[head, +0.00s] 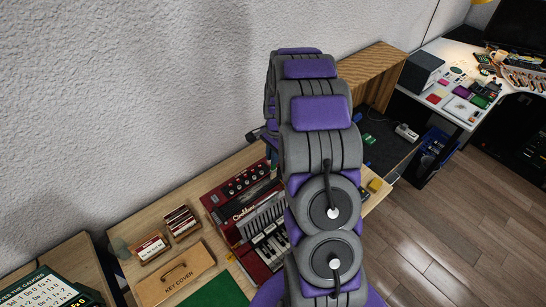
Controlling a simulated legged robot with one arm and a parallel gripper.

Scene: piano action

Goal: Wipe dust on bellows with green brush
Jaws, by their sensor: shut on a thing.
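A red accordion (228,196) lies on the wooden bench to the left of my arm, with a row of knobs along its back part and piano keys near its front. The grey ribbed bellows (257,220) show between these parts; their right end is hidden behind my arm. Any dust on them is too small to tell. My arm rises through the middle of the view and bends down behind itself, so my gripper's fingers are hidden. A small green patch (269,152) shows at the arm's left edge; I cannot tell whether it is the green brush.
The wooden bench (150,205) holds a key cover box (175,275), two small card boxes (151,248) and a green mat (215,290). A wooden cabinet (385,65) stands behind. A cluttered white desk (425,105) is at right, beside open floor.

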